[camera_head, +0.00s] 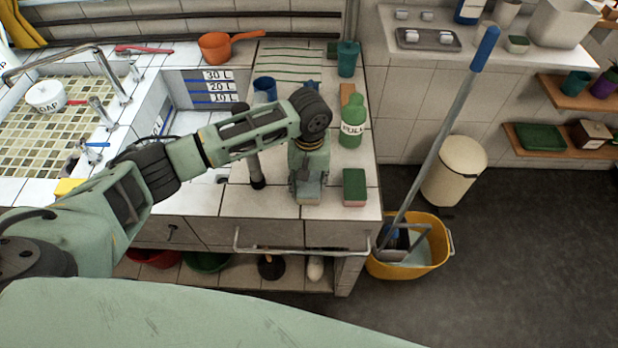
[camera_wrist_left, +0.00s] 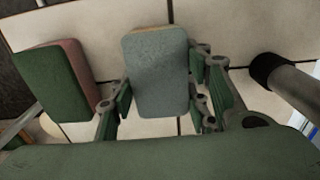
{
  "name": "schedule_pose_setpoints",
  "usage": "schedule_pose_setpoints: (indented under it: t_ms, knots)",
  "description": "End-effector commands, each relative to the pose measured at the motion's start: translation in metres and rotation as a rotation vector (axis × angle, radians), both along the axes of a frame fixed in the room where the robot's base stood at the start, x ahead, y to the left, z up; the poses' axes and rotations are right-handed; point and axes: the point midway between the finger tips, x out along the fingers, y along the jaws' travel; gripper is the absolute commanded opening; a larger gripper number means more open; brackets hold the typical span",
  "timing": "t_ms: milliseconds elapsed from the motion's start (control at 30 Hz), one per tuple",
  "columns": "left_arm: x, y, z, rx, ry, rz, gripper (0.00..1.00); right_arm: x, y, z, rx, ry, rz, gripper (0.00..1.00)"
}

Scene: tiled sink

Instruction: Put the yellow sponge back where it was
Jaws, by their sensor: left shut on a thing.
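A yellow block (camera_head: 68,187), likely the yellow sponge, lies at the sink's front edge at left, partly hidden by my left arm. My left gripper (camera_head: 308,190) is over the front of the tiled counter, pointing down. It is shut on a grey-blue sponge (camera_wrist_left: 157,72), which shows between its fingers in the left wrist view. A lower bit of this sponge (camera_head: 309,198) shows under the gripper in the head view. I cannot tell whether it touches the counter. My right gripper is not in view.
A green and red sponge (camera_head: 354,188) stands just right of the gripper; it also shows in the left wrist view (camera_wrist_left: 58,85). A green bottle (camera_head: 352,128) is behind it. A dark-based post (camera_head: 256,172) is to the left. A yellow mop bucket (camera_head: 432,247) stands on the floor.

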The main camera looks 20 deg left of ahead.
Motion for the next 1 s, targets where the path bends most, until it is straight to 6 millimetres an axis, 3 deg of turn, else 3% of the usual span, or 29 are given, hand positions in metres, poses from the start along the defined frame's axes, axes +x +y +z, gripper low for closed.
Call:
schedule_pose_setpoints:
  t_ms: [333,367,533,867,1000]
  knots:
    - [-0.001,-0.001,-0.003,-0.001,0.002,-0.001,0.16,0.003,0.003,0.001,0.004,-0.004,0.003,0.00]
    - [-0.001,-0.001,-0.003,-0.001,0.001,-0.001,0.47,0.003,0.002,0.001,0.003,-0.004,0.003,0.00]
    - [0.000,-0.001,-0.003,0.000,0.001,-0.001,0.62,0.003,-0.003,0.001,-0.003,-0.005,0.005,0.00]
    - [0.000,0.000,-0.002,-0.001,0.000,-0.001,0.63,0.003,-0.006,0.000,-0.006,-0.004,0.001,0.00]
    - [0.000,-0.001,0.010,-0.002,-0.002,-0.002,0.63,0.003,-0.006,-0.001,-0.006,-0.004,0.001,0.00]
